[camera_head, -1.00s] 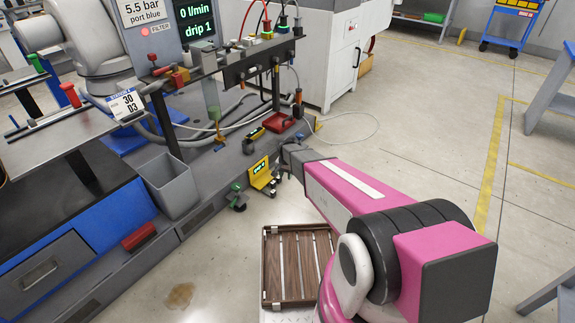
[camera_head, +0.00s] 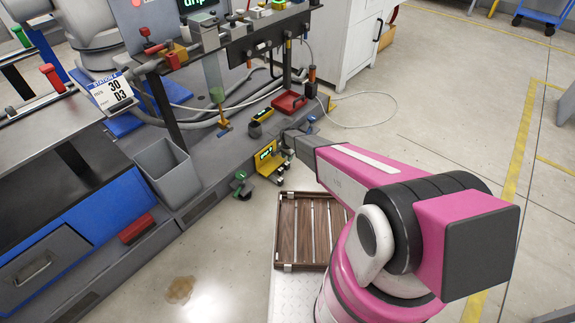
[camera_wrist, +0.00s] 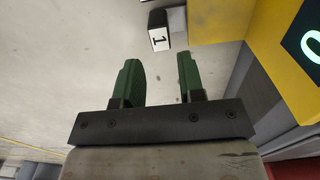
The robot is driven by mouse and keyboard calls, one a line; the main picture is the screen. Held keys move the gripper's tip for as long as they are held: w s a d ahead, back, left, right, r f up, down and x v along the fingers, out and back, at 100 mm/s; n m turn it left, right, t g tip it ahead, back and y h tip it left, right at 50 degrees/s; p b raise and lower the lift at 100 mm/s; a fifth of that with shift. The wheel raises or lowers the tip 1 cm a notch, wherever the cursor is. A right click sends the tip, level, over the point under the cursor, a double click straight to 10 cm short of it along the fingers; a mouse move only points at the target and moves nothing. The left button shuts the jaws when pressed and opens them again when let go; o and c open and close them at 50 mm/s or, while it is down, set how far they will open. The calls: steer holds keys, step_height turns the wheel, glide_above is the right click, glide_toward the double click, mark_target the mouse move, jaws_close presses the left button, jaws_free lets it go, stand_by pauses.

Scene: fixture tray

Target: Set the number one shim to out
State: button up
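In the wrist view a small block (camera_wrist: 159,39) with a white face marked 1 and dark sides sits beyond my fingertips, beside a yellow housing (camera_wrist: 213,22) with a green-lit display. I cannot tell whether this block is the number one shim or part of it. My gripper (camera_wrist: 160,72) has two dark green fingers, spread apart with nothing between them. The block is apart from both fingers. In the head view the yellow housing (camera_head: 266,158) stands low at the bench's edge, by the end of my arm. My fingers cannot be made out clearly there.
A grey bin (camera_head: 168,172) and a red-topped part (camera_head: 288,102) are on the bench side. A brown slatted tray (camera_head: 284,235) lies below my arm. A manifold with hoses (camera_head: 265,38) rises behind. Open floor is to the right.

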mark_target(287, 164)
step_height(287, 164, down, 7)
steer(key=shift+r, duration=0.1)
jaws_close()
steer(key=shift+s+d, duration=0.9)
steer(key=shift+d, duration=0.2)
steer(key=shift+s+d, duration=0.85)
steer(key=shift+d, duration=0.2)
jaws_free()
step_height(287, 164, up, 11)
